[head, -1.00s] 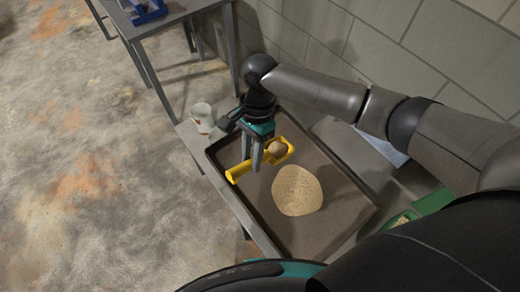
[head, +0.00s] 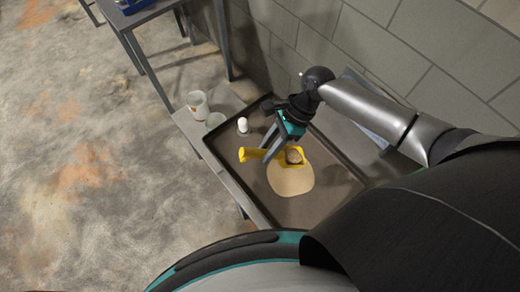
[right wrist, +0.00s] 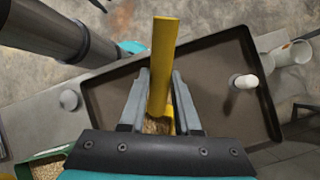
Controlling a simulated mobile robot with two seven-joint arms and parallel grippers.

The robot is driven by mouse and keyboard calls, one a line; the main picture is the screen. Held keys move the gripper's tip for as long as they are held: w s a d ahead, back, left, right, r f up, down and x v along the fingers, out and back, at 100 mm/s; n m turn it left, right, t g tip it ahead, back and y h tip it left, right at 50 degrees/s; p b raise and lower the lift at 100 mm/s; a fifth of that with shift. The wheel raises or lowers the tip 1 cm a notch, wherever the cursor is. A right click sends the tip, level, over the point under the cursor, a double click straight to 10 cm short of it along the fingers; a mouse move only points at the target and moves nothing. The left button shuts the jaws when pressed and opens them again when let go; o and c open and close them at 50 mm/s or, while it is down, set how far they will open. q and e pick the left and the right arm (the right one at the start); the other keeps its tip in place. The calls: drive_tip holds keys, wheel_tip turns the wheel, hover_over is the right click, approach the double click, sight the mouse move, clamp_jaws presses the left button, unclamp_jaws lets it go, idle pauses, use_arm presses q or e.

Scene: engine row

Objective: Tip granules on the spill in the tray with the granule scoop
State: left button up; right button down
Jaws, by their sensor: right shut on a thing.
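The granule scoop (head: 246,154) is yellow, with a bar handle and a small bowl holding a mound of brownish granules (head: 294,156). My right gripper (head: 270,151) is shut on its handle and holds it over the tray; the handle also shows in the right wrist view (right wrist: 163,60). The spill (head: 291,181) is a round tan patch on the floor of the dark tray (head: 338,193). The scoop bowl overlaps the patch's far edge in the head view; the gap in height cannot be told. My left gripper is not in view.
A small white cylinder (head: 242,125) stands in the tray's far left corner. White cups (head: 197,103) stand on the bench outside the tray. A green container with granules (right wrist: 45,168) shows in the right wrist view. A wall runs behind the bench.

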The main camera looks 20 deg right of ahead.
drive_tip(key=shift+s+d+f+y+b, duration=0.1)
drive_tip(key=shift+d+y+b, duration=0.7)
drive_tip(key=shift+b, duration=1.25)
drive_tip(key=shift+d+y+b, duration=0.4)
drive_tip(key=shift+d+y, duration=0.3)
drive_tip(key=shift+y, duration=0.1)
drive_tip(key=d+y+b, duration=0.3)
drive_tip(key=shift+s+d+n, duration=0.1)
drive_tip(key=shift+s+n, duration=0.1)
drive_tip(key=shift+n, duration=0.2)
drive_tip(key=shift+s+d+r+y+b, duration=0.1)
drive_tip(key=shift+d+r+y+b, duration=0.1)
drive_tip(key=shift+d+y+b, duration=0.6)
drive_tip(key=shift+a, duration=0.1)
wheel_tip(320, 180, up, 5)
drive_tip(key=p, duration=0.5)
drive_tip(key=shift+p, duration=0.4)
